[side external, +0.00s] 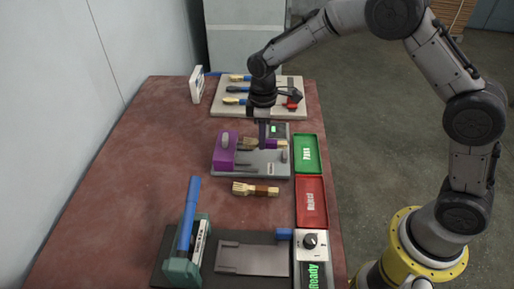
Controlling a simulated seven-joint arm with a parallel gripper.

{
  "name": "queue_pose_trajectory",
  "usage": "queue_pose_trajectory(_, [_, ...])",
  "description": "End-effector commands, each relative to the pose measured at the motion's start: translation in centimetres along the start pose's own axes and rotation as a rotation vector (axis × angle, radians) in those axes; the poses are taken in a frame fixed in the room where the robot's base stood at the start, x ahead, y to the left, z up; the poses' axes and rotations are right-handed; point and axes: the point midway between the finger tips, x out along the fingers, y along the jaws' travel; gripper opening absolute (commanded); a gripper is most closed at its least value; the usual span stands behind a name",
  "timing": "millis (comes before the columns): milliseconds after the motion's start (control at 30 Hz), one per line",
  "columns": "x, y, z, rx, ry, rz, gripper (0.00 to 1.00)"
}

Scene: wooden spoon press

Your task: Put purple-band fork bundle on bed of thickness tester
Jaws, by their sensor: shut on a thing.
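The purple-band fork bundle (248,143) is light wood, with its tines to the left and its purple band near my fingers. My gripper (263,146) is shut on it and holds it level over the grey base of what looks like the thickness tester (256,171). The tester has a purple head (224,155) at its left and a small green display at the back. The tines point at the purple head. My fingers hide part of the bundle's middle. I cannot tell whether the bundle touches the bed.
A bundle with a brown-red band (262,191) lies in front of the tester. A green PASS tray (306,147) and a red REJECT tray (311,208) line the right edge. A blue-handled press (187,235) stands in front, a cream board (228,111) behind. The table's left is clear.

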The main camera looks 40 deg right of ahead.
Motion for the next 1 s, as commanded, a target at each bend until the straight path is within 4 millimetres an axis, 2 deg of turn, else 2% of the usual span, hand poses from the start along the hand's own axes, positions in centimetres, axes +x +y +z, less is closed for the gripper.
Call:
queue_pose_trajectory(100, [1.2,0.6,-0.8,0.000,0.001,0.000,0.00])
queue_pose_trajectory(333, [2.3,1.1,-1.5,0.000,0.000,0.000,0.00])
queue_pose_trajectory(533, [5.0,1.1,-1.5,0.000,-0.001,-0.001,0.00])
queue_pose_trajectory(933, [5.5,1.1,-1.5,0.000,0.000,0.000,0.00])
queue_pose_trajectory(967, [5.5,1.1,-1.5,0.000,0.001,0.000,0.20])
queue_pose_trajectory(1000, [5.5,1.1,-1.5,0.000,0.001,0.001,0.27])
